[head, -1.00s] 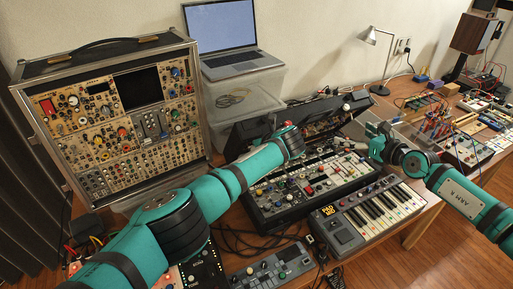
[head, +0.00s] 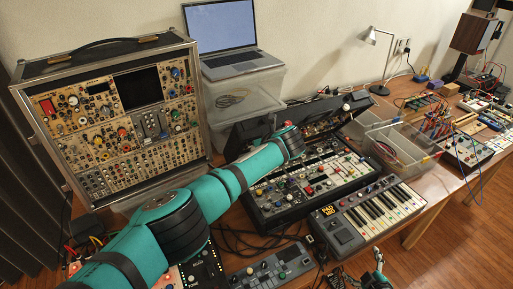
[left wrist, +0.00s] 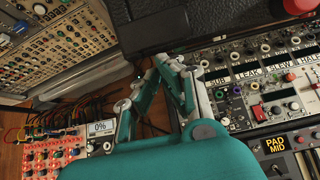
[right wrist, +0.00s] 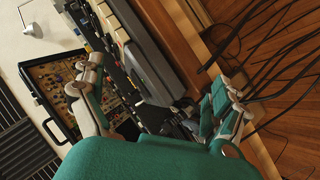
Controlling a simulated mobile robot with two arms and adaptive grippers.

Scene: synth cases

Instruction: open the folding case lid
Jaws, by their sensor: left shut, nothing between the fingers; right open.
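The folding case (head: 262,213) is a black box with a panel of knobs and patch points. Its dark lid (head: 250,133) stands raised along the back edge, with more modules showing at its foot. My left arm reaches across the case's left end; its fingers are hidden in the head view. In the left wrist view my left gripper (left wrist: 172,68) is shut and empty, beside the left end of the case's module panel (left wrist: 265,85). My right gripper (head: 377,272) is low in the head view, in front of the keyboard, apart from the case. In the right wrist view it (right wrist: 160,88) is open and empty.
A small keyboard (head: 345,228) stands directly in front of the case. A clear bin (head: 415,150) is to its right. A tall modular rack (head: 115,180) stands left, and a laptop (head: 235,60) sits on a clear box behind. Loose cables lie in front of the case.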

